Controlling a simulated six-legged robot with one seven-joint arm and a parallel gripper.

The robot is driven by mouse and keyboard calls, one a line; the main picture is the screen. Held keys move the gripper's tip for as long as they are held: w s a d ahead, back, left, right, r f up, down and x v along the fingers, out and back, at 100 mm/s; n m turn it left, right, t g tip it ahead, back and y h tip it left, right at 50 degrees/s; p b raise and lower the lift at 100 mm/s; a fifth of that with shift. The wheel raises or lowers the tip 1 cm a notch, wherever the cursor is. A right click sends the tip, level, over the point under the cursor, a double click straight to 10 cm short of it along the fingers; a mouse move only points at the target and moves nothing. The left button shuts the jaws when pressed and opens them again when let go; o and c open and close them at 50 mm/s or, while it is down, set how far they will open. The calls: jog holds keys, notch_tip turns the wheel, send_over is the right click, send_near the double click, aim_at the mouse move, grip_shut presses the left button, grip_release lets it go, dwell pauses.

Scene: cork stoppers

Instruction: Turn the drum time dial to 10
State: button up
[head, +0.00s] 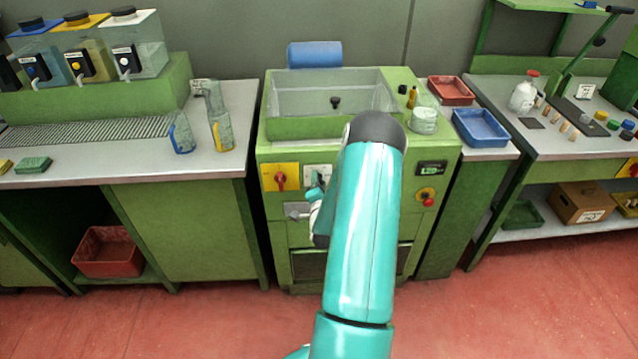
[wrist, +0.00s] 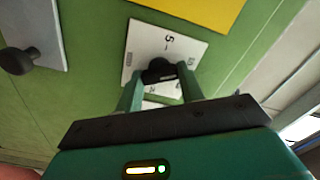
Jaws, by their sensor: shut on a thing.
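The drum time dial is a black knob (wrist: 158,70) on a white square plate (wrist: 140,45). The plate carries a "5" and other small marks too small to read. In the head view the white plate (head: 314,171) sits on the green machine's front, right of a yellow panel. My gripper (wrist: 161,82) has its two teal fingers on either side of the knob and is shut on it. In the head view my gripper (head: 316,192) is partly hidden by my teal arm. The knob's pointer setting cannot be read.
A yellow panel with a red rotary switch (head: 281,178) is close left of the dial. A metal plate with a black knob (wrist: 17,61) is at the left in the wrist view. A display (head: 431,169) and a red button (head: 428,201) are right of my arm.

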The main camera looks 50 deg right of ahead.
jog(key=shift+a+f, duration=0.1)
jog(key=o, duration=1)
jog(key=shift+s, duration=0.1)
jog(key=v, duration=1.3)
jog(key=shift+s+a, duration=0.25)
